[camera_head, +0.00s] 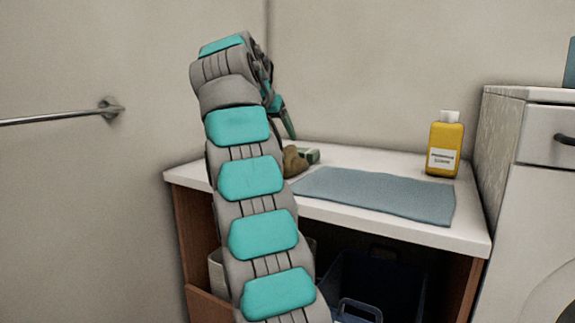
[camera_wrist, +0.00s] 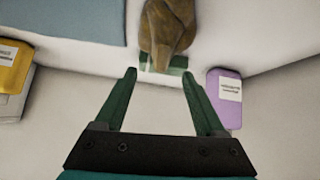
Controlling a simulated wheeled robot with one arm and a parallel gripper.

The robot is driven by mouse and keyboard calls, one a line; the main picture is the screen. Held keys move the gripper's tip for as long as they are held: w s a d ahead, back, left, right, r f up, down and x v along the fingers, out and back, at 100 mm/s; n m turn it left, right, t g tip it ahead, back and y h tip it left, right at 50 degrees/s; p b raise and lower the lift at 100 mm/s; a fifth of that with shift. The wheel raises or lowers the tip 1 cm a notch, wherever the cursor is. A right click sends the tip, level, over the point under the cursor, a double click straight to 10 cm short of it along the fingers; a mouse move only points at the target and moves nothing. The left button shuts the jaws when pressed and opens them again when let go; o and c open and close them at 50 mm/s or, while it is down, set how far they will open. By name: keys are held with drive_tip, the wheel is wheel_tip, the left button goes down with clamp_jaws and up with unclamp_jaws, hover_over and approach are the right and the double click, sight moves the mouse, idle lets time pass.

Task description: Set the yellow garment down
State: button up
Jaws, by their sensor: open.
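The yellow garment, a crumpled brownish-yellow bundle (camera_head: 293,162), lies on the white counter beside the left end of a blue-grey mat. My arm hides part of it in the head view. It also shows at the top of the wrist view (camera_wrist: 168,28), its lower end over or against a small green block (camera_wrist: 158,67). My gripper (camera_head: 285,120) is above the back of the counter, partly hidden by my arm. In the wrist view its two green fingers (camera_wrist: 159,74) are spread with nothing between them; the garment is beyond their tips.
The blue-grey mat (camera_head: 375,194) covers the counter's middle. A yellow bottle (camera_head: 445,145) stands at the back right. A purple bottle (camera_wrist: 224,100) shows only in the wrist view. A white appliance (camera_head: 530,200) bounds the right, a wall the back. A dark blue bin (camera_head: 375,285) is underneath.

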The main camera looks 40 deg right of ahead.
sight(284, 160)
drive_tip(key=b+x, duration=0.1)
drive_tip(key=x, duration=0.6)
drive_tip(key=shift+w+a+f, duration=0.15)
drive_tip(key=shift+a+f, duration=0.05)
clamp_jaws()
idle(0.4)
